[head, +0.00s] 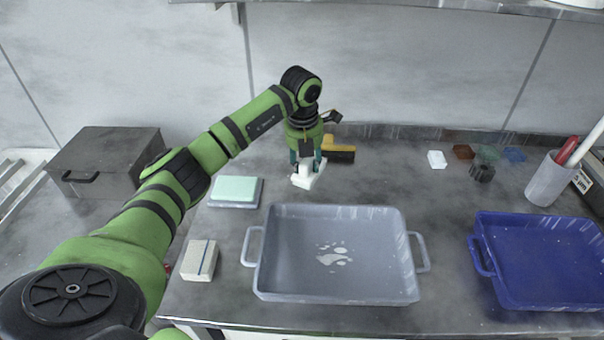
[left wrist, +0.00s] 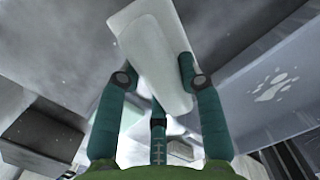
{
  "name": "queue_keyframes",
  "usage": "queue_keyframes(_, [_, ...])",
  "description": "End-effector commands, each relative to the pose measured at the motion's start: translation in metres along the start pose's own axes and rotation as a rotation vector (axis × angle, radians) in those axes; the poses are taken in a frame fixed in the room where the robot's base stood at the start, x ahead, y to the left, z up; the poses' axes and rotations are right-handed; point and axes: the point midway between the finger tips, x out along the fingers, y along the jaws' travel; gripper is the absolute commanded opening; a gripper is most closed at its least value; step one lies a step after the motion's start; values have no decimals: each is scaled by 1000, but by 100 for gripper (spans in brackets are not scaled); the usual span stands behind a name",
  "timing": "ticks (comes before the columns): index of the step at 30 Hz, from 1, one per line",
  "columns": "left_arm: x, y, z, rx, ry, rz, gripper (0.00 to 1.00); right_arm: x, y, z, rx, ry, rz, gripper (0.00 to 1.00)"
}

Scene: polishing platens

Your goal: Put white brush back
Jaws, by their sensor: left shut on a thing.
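The white brush (head: 308,178) is at the back of the table in the head view, behind the grey tray. My left gripper (head: 307,164) points down over it and is shut on it. In the left wrist view the brush (left wrist: 150,60) fills the upper middle, between the fingers of my left gripper (left wrist: 155,85). I cannot tell whether the brush touches the table. A yellow and black brush (head: 341,150) lies just behind and to the right of the gripper. My right gripper is not in view.
A grey tray (head: 262,282) with a white puddle stands in front, and a blue tray (head: 484,262) at right. A green pad (head: 236,188) and a cream block (head: 199,260) lie left. Small coloured blocks (head: 463,152) and a holder (head: 549,180) stand back right.

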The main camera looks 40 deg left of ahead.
Motion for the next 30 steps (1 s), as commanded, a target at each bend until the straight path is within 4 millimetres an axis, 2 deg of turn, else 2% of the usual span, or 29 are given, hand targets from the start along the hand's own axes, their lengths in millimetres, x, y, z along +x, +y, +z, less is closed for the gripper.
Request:
queue_keyframes(5, [7,8,-3,2,0,0,11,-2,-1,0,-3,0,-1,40])
queue_keyframes(13, [42,7,-7,1,1,-1,11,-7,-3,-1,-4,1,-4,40])
queue_keyframes(24, [48,7,-8,1,-1,0,11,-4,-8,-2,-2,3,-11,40])
queue_keyframes(25, [47,7,-8,1,0,0,45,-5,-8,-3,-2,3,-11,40])
queue_keyframes(26, [47,7,-8,1,0,0,57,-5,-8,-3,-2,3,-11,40])
queue_keyframes(27, [47,7,-8,1,0,0,60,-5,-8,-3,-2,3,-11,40])
queue_keyframes(30, [47,7,-8,1,0,0,60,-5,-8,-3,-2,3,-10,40])
